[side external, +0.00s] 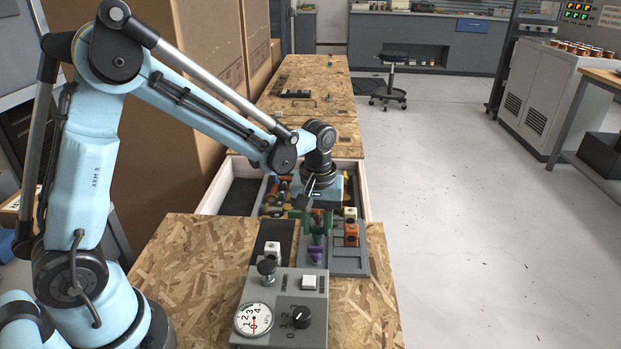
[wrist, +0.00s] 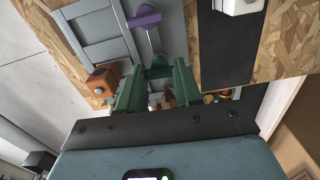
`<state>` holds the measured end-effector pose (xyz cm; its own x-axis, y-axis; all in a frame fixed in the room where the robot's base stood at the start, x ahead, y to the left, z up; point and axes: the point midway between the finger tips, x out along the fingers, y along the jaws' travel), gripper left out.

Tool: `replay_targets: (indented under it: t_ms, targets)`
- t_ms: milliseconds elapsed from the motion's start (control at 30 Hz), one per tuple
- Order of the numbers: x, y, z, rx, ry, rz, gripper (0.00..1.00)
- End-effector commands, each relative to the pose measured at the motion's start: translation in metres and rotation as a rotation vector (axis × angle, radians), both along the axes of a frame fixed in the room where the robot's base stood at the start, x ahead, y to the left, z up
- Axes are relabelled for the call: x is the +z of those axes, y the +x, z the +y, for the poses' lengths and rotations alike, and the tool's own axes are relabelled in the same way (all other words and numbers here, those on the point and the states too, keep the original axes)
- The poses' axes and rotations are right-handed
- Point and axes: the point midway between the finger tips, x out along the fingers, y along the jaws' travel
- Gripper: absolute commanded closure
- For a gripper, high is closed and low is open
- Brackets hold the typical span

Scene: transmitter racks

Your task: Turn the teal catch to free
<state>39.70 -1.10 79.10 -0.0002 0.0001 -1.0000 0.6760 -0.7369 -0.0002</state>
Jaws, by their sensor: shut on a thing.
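The teal catch (wrist: 160,71) shows in the wrist view at the end of a thin metal rod on a grey panel (wrist: 178,20). My gripper (wrist: 159,66) has green fingers, one on each side of the catch, and is shut on it. In the side external view my gripper (side external: 316,228) reaches down to the panel from behind, and its fingers partly hide the catch. A purple catch (wrist: 145,17) sits close by along the same rod; it also shows in the side external view (side external: 316,255).
An orange block (wrist: 102,80) stands left of my fingers in the wrist view, and a white block (wrist: 238,5) right, by a black strip (wrist: 225,45). A control box with gauge (side external: 254,320) and knobs stands in front. An open drawer (side external: 215,190) with several objects lies behind.

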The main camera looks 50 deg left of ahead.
Motion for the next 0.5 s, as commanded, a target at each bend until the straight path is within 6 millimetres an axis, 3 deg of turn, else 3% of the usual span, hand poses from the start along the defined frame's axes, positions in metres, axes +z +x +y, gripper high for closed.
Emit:
replay_targets:
  t_ms: [500]
  targets:
    - [0.0006,-0.0003,-0.0001,0.061,0.0,0.001,0.96]
